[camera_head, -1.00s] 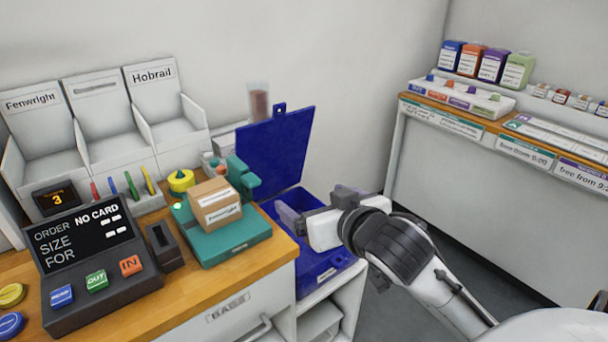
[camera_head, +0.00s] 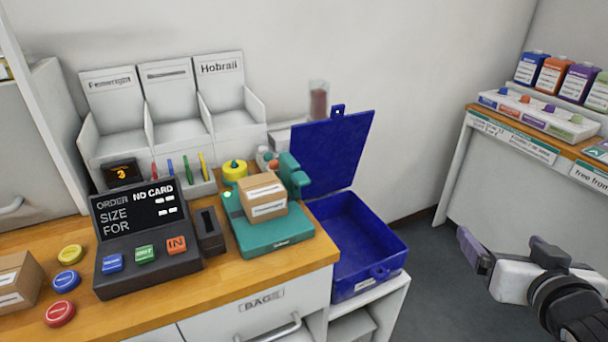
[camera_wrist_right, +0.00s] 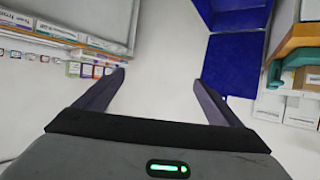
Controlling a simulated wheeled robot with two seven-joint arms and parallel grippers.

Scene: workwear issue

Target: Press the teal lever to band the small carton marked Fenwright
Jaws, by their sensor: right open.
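The small brown carton (camera_head: 264,205) sits on the flat teal bander (camera_head: 275,241) on the wooden bench. It has a white label on top and one in front, too small to read surely. The teal lever (camera_head: 293,176) stands up at the bander's back right; a teal part also shows at the right edge of the right wrist view (camera_wrist_right: 292,67). My right gripper (camera_head: 471,256) is open and empty, over the floor to the right of the blue box and well away from the lever. Its spread fingers show in the right wrist view (camera_wrist_right: 160,84). My left gripper is out of view.
An open blue lidded box (camera_head: 350,292) stands right of the bench. The order panel (camera_head: 150,255) reads NO CARD. A dark holder (camera_head: 209,231) and a yellow roll (camera_head: 235,172) flank the bander. Another carton (camera_head: 15,285) is at far left. Floor between the counters is clear.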

